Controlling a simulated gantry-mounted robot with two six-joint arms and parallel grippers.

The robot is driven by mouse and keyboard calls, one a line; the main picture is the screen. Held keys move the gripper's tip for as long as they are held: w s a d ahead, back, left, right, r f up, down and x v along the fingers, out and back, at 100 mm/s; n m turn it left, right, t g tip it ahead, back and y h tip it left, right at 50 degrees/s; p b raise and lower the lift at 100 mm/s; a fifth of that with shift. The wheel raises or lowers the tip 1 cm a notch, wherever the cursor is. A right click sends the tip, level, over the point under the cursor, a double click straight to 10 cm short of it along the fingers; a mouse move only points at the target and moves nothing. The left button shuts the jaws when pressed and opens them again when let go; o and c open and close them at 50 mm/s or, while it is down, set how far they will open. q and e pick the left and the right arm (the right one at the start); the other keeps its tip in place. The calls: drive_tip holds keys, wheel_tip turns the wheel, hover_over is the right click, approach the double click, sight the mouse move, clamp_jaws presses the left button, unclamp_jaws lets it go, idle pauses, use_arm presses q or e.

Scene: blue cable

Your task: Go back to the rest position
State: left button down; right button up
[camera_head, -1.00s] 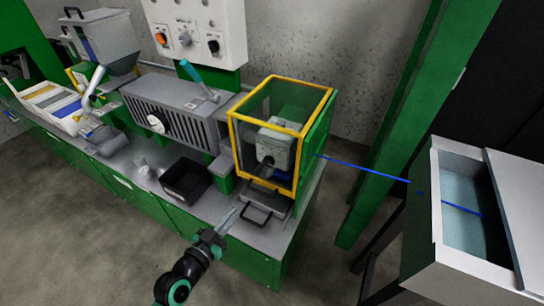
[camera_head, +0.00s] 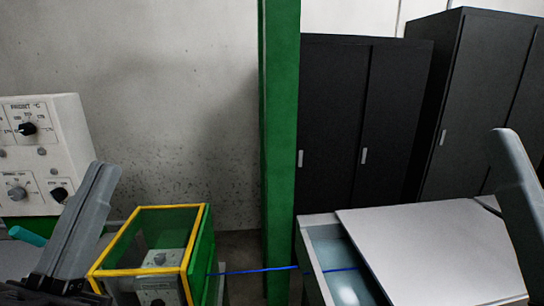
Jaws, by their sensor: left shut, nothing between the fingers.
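My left gripper (camera_head: 100,172) rises from the lower left corner in the head view, its grey fingers together and pointing up, with nothing seen between them. It stands in front of the control panel and to the left of the yellow-framed box. My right gripper (camera_head: 506,142) shows in part at the right edge, pointing up, in front of the cabinets. Its jaw gap cannot be made out. The blue cable (camera_head: 252,271) runs from the yellow-framed machine box (camera_head: 163,216) to the grey-white bath (camera_head: 308,262) on the right. Neither gripper is seen touching the cable.
A control panel (camera_head: 45,112) with black knobs stands at the left. A green post (camera_head: 281,130) rises in the middle, behind the cable. Dark cabinets (camera_head: 340,120) stand at the back right. A pale flat cover (camera_head: 430,245) lies beside the bath's opening.

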use_arm(q)
drive_tip(key=s+a+r+n+t+y, duration=0.1)
drive_tip(key=s+a+r+n+y, duration=0.1)
drive_tip(key=s+r+n+y, duration=0.3)
wheel_tip(320, 180, up, 38)
drive_tip(key=h+p, duration=0.2)
drive_tip(key=p, duration=3.6)
drive_tip(key=shift+d+m, duration=0.2)
drive_tip(key=shift+m, duration=0.2)
